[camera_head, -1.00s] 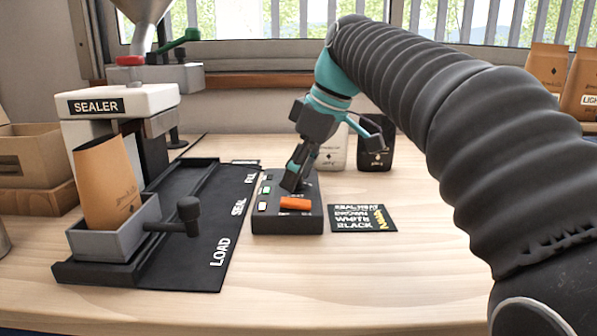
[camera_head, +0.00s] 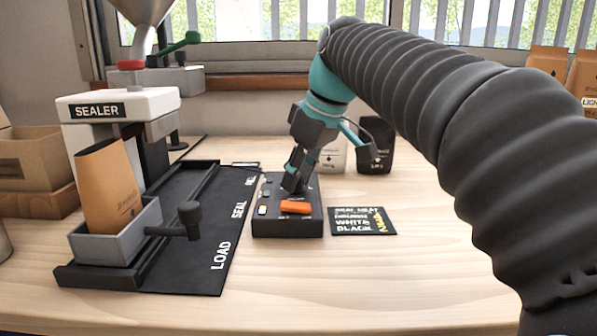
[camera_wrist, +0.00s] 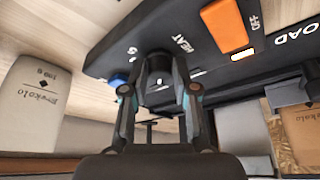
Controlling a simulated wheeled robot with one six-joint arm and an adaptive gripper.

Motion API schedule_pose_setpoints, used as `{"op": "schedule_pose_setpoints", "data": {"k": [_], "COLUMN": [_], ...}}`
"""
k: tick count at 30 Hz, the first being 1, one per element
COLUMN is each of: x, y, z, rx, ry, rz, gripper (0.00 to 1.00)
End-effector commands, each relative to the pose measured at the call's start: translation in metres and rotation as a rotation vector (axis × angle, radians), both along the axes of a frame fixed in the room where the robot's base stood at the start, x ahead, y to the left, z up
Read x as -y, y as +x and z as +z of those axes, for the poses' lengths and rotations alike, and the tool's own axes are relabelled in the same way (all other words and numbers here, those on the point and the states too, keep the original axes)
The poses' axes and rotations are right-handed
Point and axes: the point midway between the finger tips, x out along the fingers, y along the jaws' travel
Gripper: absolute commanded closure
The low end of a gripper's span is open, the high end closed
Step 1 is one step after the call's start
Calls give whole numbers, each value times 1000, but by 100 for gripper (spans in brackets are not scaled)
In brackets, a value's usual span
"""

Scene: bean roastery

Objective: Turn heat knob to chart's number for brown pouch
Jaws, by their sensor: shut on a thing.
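The black control box (camera_head: 287,222) stands mid-table, with an orange switch (camera_head: 295,206) on top. My gripper (camera_head: 293,183) reaches down onto its rear part. In the wrist view my gripper (camera_wrist: 160,88) is shut on the dark heat knob (camera_wrist: 158,78), beside the HEAT lettering. The fingers hide much of the knob, and its setting is not readable. The seal heat chart (camera_head: 362,221) lies flat right of the box, listing brown, white and black; its yellow numbers are too small to read surely. The brown pouch (camera_head: 110,190) stands tilted in a grey carrier.
The grey carrier (camera_head: 112,243) with a black handle sits at the LOAD end of the black track (camera_head: 205,260), left of the box. The sealer (camera_head: 118,103) stands behind. White (camera_head: 333,158) and black (camera_head: 376,150) pouches stand behind the gripper. The front table is clear.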

Motion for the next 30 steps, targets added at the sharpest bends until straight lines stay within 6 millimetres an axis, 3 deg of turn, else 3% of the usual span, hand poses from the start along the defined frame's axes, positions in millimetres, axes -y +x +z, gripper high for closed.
{"op": "schedule_pose_setpoints", "data": {"k": [30], "x": [-5], "y": [-1], "z": [-1], "rx": [0], "ry": [-1], "rz": [-954], "gripper": [100]}}
